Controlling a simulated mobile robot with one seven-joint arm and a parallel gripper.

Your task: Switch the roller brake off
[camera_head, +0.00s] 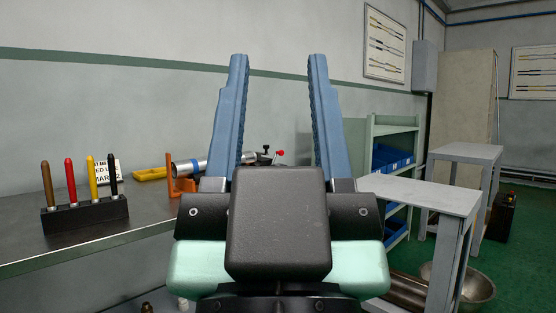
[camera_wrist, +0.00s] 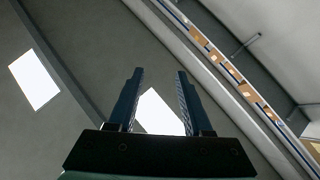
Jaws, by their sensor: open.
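My gripper (camera_head: 279,58) is raised in front of the head camera, its two blue fingers pointing up and wide apart, with nothing between them. The wrist view also shows my gripper (camera_wrist: 160,72) open and empty, facing the ceiling. Behind the fingers on the bench, a silver and blue pipe (camera_head: 190,166) lies by an orange bracket (camera_head: 176,183). A small red knob (camera_head: 280,153) on a dark fitting shows between the fingers. I cannot tell whether it belongs to the roller brake. My gripper hides much of that area. My gripper is apart from all of these.
A black rack (camera_head: 85,214) with several coloured-handled tools stands on the grey bench (camera_head: 30,244) at left, near a yellow tray (camera_head: 152,174) and a sign (camera_head: 107,173). Grey tables (camera_head: 425,192), a shelf with blue bins (camera_head: 391,159) and a metal bowl (camera_head: 477,287) are at right.

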